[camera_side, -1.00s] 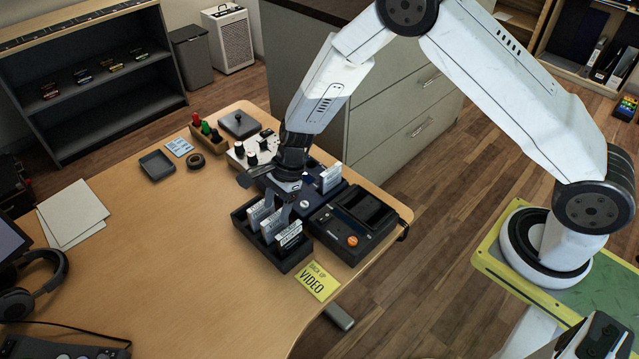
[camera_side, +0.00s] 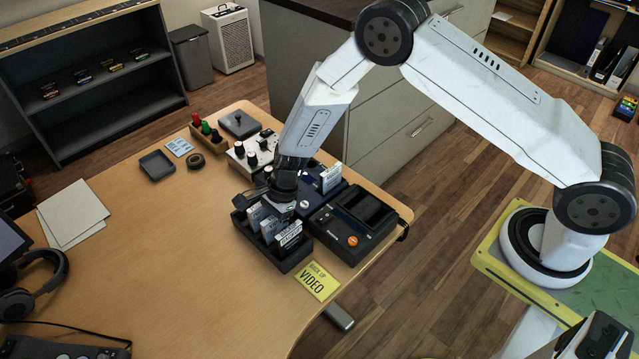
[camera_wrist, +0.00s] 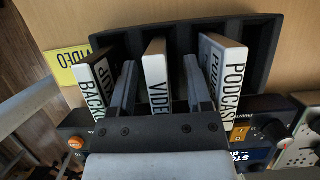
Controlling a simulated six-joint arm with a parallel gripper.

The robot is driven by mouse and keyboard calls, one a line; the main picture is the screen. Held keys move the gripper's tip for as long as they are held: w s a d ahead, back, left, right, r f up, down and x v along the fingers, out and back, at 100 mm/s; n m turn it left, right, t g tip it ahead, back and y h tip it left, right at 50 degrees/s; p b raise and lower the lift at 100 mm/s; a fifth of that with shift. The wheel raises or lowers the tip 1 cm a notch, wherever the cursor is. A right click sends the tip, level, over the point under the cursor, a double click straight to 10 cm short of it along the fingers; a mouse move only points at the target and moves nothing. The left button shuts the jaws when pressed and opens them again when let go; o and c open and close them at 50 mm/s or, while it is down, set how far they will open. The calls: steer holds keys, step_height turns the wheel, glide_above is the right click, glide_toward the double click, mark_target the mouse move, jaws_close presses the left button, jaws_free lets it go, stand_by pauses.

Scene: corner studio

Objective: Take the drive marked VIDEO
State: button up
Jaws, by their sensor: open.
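The drive marked VIDEO (camera_wrist: 155,75) stands upright in the middle of a dark slotted rack (camera_wrist: 270,48), with its white labelled edge facing the wrist camera. The BACKUP drive (camera_wrist: 93,84) is on its left and the PODCAST drive (camera_wrist: 228,75) on its right. My gripper (camera_wrist: 159,66) is open, one finger on each side of the VIDEO drive. Gaps show between the fingers and the drive. In the side view, my gripper (camera_side: 277,216) is low over the rack (camera_side: 287,265) and partly hides the drives; its fingertips are hard to make out there.
A yellow card reading VIDEO (camera_side: 317,281) lies by the desk's edge. A black device with an orange knob (camera_side: 352,241) is right of the rack. Another white-labelled drive (camera_side: 331,177) stands upright behind. The desk left of the rack is clear.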

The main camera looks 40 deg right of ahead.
jaws_close()
steer(key=shift+r, duration=0.15)
stand_by(0.4)
steer(key=shift+r, duration=4.9)
